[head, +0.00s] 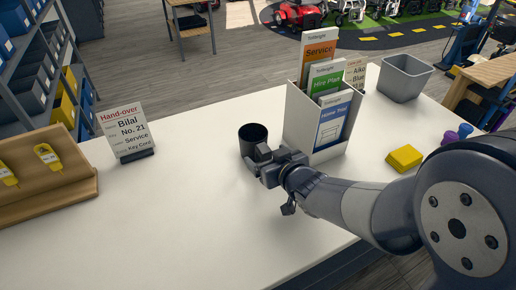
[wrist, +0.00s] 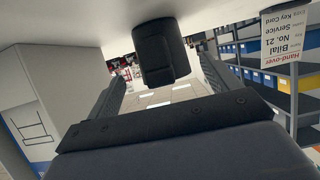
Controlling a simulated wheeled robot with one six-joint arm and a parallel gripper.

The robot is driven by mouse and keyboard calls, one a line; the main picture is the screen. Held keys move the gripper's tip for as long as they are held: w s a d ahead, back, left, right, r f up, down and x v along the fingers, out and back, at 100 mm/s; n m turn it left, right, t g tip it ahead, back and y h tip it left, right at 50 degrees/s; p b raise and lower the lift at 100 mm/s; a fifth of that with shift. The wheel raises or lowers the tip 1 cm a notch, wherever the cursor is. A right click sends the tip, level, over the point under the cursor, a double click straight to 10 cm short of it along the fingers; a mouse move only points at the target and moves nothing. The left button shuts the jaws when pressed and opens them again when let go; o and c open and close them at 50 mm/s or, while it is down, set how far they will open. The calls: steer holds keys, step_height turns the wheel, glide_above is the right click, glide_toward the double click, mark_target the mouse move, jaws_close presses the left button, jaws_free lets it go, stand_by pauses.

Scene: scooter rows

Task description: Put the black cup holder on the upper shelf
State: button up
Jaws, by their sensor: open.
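The black cup holder (head: 253,133) stands upright on the white counter (head: 190,200), with its open top showing. My gripper (head: 262,158) is low over the counter, just in front of the cup holder, and hides its lower right side. In the wrist view, which looks upside down, the cup holder (wrist: 160,52) lies between my two spread fingers (wrist: 162,70), with gaps on both sides. The gripper is open and holds nothing. Shelving (head: 40,70) with bins stands at the far left; I cannot tell which level is the upper shelf.
A white brochure holder (head: 305,125) stands close to the right of my gripper. A hand-over sign (head: 128,133), a wooden key stand (head: 45,185), a yellow block (head: 404,158) and a grey bin (head: 404,78) are also on the counter. The front left of the counter is clear.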

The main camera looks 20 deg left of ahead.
steer(key=shift+p+x, duration=0.4)
steer(key=shift+x, duration=2.1)
steer(key=shift+f, duration=0.1)
steer(key=shift+c, duration=0.4)
steer(key=c, duration=1)
